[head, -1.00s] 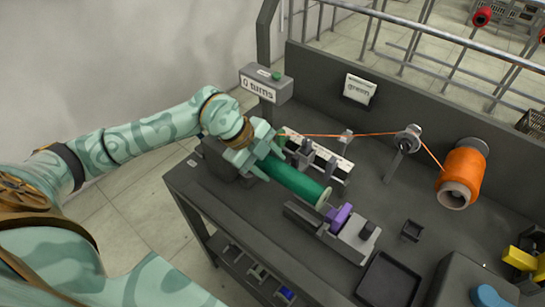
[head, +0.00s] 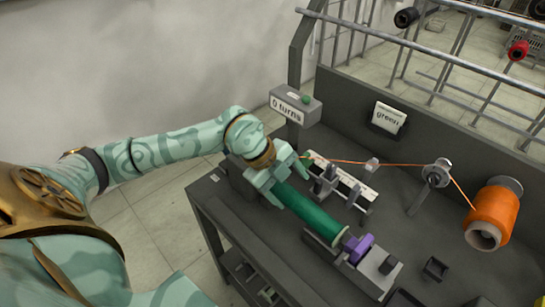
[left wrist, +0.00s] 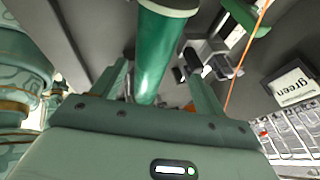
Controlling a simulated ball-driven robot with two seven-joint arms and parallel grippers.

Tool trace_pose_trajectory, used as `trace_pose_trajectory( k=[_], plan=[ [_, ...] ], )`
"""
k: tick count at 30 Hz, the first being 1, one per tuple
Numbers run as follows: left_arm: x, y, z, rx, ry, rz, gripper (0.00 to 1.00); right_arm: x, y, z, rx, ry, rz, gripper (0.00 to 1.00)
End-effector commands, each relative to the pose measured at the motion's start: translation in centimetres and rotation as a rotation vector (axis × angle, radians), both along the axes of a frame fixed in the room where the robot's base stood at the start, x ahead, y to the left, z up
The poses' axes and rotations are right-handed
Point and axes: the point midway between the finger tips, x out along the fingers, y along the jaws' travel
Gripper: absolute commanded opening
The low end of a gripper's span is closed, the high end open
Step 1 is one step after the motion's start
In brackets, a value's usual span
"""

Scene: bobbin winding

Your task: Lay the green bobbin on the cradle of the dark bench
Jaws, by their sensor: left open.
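The green bobbin (head: 316,216) lies lengthwise along the dark bench (head: 405,230), its near end close to a purple block (head: 361,248). My left gripper (head: 287,184) is at the bobbin's far end, open, with its fingers on either side of it. The left wrist view shows the green bobbin (left wrist: 155,52) between the spread fingers of my left gripper (left wrist: 158,72), apart from both. A pale rail with dark uprights (head: 343,186) lies behind the bobbin. I cannot tell whether it is the cradle; the underside of the bobbin is hidden. My right gripper is not in view.
An orange spool (head: 495,214) stands at the right, its thread running over a guide (head: 436,173) towards the uprights. A "0 turns" box (head: 296,106) and a "green" card (head: 389,117) stand at the back. A railing is behind the bench.

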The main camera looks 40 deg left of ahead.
Motion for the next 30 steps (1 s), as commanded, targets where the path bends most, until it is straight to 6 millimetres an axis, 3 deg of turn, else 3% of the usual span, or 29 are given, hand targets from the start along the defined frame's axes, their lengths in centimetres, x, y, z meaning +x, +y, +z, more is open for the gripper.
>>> trace_pose_trajectory(
  k=[9,15,21,30],
  plan=[
    [-2.6,3.7,7.5,0.005,-0.001,0.0,0.73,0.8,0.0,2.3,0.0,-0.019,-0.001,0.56],
    [-3.9,5.5,11.0,0.004,0.0,-0.001,0.73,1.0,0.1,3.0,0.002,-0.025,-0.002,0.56],
    [-4.4,6.2,12.5,0.001,0.0,-0.001,0.73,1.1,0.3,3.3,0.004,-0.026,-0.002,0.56],
    [-4.4,6.3,12.6,-0.001,0.0,-0.001,0.73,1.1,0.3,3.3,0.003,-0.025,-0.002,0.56]
  ],
)
